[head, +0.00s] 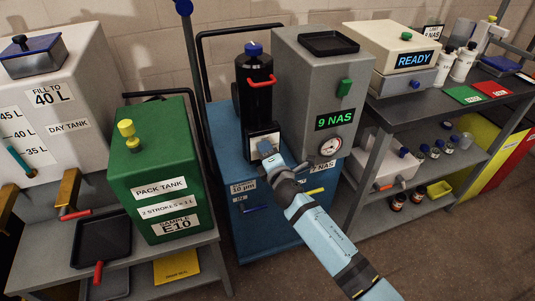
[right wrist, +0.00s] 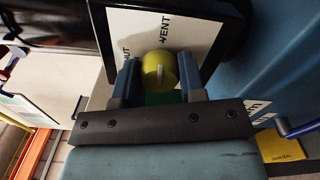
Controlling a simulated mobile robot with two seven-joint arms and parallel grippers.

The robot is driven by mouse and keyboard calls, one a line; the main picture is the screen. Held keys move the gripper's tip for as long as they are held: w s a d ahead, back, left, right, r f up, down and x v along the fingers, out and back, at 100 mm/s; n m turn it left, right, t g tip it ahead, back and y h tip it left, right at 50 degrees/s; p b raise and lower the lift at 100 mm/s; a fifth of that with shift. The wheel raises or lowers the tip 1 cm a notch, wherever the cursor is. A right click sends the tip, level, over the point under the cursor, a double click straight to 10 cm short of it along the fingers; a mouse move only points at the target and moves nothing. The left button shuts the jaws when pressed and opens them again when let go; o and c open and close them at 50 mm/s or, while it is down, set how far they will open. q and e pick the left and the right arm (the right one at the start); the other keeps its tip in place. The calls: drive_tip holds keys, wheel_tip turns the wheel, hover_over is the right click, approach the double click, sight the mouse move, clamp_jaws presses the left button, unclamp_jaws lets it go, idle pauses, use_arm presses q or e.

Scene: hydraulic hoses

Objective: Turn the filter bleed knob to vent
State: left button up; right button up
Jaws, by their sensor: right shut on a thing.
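The filter bleed knob (right wrist: 160,68) is yellow, with a white pointer line, and sits on a white label plate (right wrist: 185,28) marked VENT and a partly hidden word ending in "UT". The pointer line runs roughly up and down in the right wrist view. My right gripper (right wrist: 158,84) has one finger on each side of the knob and is shut on it. In the head view my right gripper (head: 266,148) is at the plate on the front of the black filter housing (head: 256,85), hiding the knob. My left gripper is not in view.
The blue cabinet (head: 225,150) carries the filter and a grey unit (head: 310,80) reading 9 NAS. A red handle (head: 262,82) sits above the plate. A green pack tank (head: 155,170) stands to the left, a grey bench (head: 425,105) to the right.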

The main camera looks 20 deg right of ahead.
drive_tip(key=shift+m, duration=0.6)
drive_tip(key=o, duration=0.9)
drive_tip(key=s, duration=1.3)
drive_tip(key=shift+s+d, duration=0.25)
drive_tip(key=shift+s, duration=0.15)
